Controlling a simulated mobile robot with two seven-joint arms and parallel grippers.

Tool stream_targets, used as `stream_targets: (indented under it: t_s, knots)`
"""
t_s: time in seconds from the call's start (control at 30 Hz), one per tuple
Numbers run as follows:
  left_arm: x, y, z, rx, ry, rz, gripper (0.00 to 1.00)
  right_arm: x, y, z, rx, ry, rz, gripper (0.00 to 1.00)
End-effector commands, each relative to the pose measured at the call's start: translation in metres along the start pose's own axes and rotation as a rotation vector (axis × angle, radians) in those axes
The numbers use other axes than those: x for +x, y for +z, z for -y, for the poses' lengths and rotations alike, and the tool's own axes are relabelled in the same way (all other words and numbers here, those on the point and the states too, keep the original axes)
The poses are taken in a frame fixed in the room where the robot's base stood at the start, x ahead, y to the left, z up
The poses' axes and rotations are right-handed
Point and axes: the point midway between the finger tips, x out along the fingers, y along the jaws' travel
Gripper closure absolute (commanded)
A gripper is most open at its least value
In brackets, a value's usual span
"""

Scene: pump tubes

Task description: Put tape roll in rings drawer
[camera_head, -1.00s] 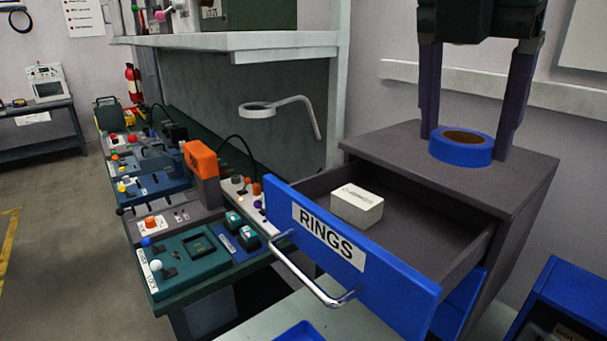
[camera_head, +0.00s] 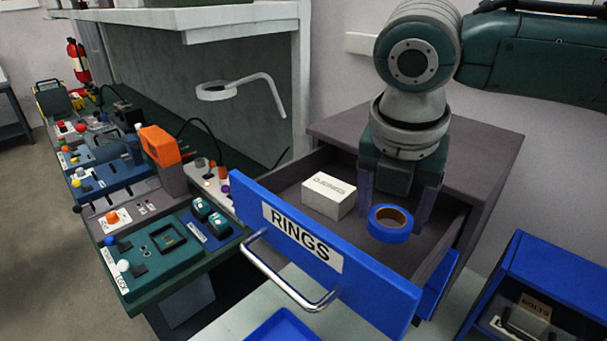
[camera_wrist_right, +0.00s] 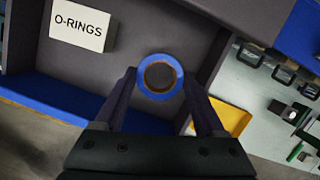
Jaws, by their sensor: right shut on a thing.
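The blue tape roll (camera_head: 383,230) with a brown core is between the fingers of my right gripper (camera_head: 393,215), which is shut on it. In the right wrist view the tape roll (camera_wrist_right: 142,80) sits between the two fingertips. The open rings drawer (camera_head: 320,248) has a blue front, a RINGS label and a metal handle. The roll is over the right part of the drawer's inside; its exact height above the floor is hard to tell. My left gripper is not in view.
A white O-RINGS box (camera_head: 328,196) stands in the left part of the drawer, with bare floor beside it. The dark cabinet top (camera_head: 480,140) behind is clear. A blue bin (camera_head: 525,270) stands at right. A lamp and control panels are at left.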

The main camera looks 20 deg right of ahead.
Motion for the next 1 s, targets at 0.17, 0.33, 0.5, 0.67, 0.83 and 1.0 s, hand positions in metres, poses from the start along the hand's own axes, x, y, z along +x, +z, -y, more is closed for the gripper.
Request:
stream_targets:
  t_s: [0.17,0.33,0.5,0.67,0.83,1.0]
  knots:
    - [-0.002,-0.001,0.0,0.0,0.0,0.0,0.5,0.022,-0.007,0.001,0.0,-0.004,-0.002,0.82]
    - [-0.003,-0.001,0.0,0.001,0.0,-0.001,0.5,0.038,-0.01,0.001,0.001,-0.001,0.0,0.82]
    - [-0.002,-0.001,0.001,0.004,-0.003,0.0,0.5,0.038,-0.01,0.0,0.001,0.0,0.001,0.82]
    - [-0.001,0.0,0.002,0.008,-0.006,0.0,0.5,0.041,-0.011,0.0,0.001,-0.001,0.001,0.27]
    - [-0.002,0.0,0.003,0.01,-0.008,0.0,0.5,0.04,-0.011,0.0,0.0,-0.001,0.001,0.08]
    - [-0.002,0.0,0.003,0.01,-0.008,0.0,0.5,0.04,-0.011,0.0,0.001,-0.001,0.001,0.0]
